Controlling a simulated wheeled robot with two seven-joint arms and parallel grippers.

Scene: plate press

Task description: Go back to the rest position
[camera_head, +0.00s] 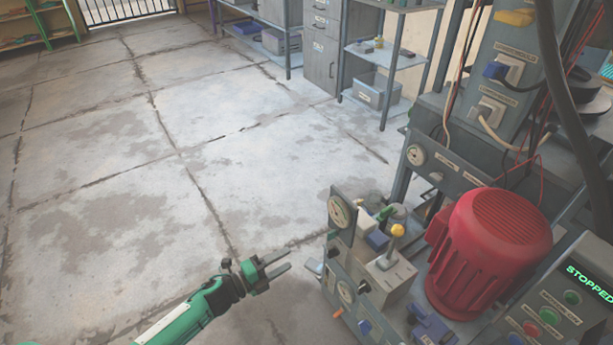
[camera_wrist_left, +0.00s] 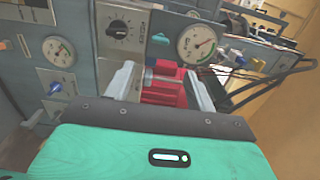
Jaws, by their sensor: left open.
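My left gripper (camera_head: 276,269) comes in from the bottom left in the head view. Its two fingers are apart with nothing between them. It is just left of the press's control block (camera_head: 385,275), and I cannot tell whether it touches it. In the left wrist view the open fingers (camera_wrist_left: 165,85) point toward the machine, with the red motor (camera_wrist_left: 165,88) seen between them. The red motor also shows in the head view (camera_head: 495,245). My right gripper is in neither view.
A panel at the lower right reads STOPPED (camera_head: 588,283). Shelves (camera_head: 380,75) and a grey cabinet (camera_head: 322,45) stand at the back. The concrete floor (camera_head: 110,170) on the left is clear.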

